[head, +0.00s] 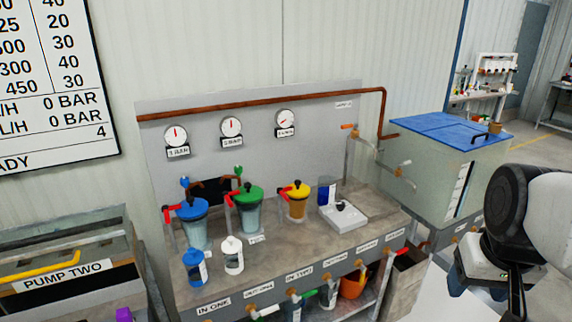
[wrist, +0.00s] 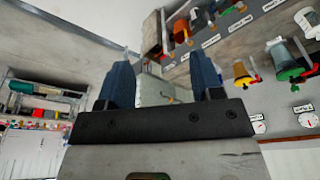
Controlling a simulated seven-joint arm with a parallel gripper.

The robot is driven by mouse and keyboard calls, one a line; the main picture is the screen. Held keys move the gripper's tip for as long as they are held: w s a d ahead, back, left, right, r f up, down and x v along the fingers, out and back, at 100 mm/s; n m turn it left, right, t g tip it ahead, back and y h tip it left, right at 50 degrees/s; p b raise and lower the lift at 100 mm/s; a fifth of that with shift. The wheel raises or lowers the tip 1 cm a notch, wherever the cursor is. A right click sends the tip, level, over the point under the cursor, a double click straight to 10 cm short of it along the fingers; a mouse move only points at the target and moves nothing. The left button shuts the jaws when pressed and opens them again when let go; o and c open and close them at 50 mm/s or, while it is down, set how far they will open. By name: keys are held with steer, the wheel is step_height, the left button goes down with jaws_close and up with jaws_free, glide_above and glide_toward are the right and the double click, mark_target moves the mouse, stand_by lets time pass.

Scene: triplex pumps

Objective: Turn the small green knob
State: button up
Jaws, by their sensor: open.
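A small green knob (head: 238,171) stands upright above the vessel with the green lid (head: 249,194), near the back panel in the head view. A similar small blue knob (head: 185,182) is to its left, above the vessel with the blue lid (head: 193,209). In the wrist view the green lid (wrist: 287,73) is at the right; I cannot make out the small green knob there. My gripper (wrist: 162,65) is open, with nothing between its two blue-grey fingers. My arm is at the right of the head view, well away from the knob.
A yellow-lidded vessel (head: 297,201) and a white tray (head: 343,214) stand to the right on the bench. Two small bottles, blue (head: 194,266) and white (head: 232,255), stand in front. A blue-topped tank (head: 440,160) is at the right. A copper pipe (head: 260,101) crosses the back panel.

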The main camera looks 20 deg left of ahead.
steer(key=w+a+r+n+y, duration=0.1)
steer(key=w+a+r+n, duration=0.15)
steer(key=w+a, duration=0.45)
steer(key=w+a+r+n, duration=0.2)
steer(key=w+a+r, duration=0.1)
steer(key=w, duration=0.7)
steer(key=w+a+n+g+y, duration=0.1)
steer(key=w+a+n, duration=0.3)
steer(key=w+a, duration=1.2)
steer(key=n+g+y, duration=0.2)
steer(key=n, duration=0.6)
glide_toward(239, 167)
steer(key=f, duration=0.1)
steer(key=shift+s+a+f, duration=0.25)
steer(key=shift+a, duration=0.1)
steer(key=shift+f, duration=0.1)
steer(key=shift+x, duration=3.85)
steer(key=shift+w, duration=0.1)
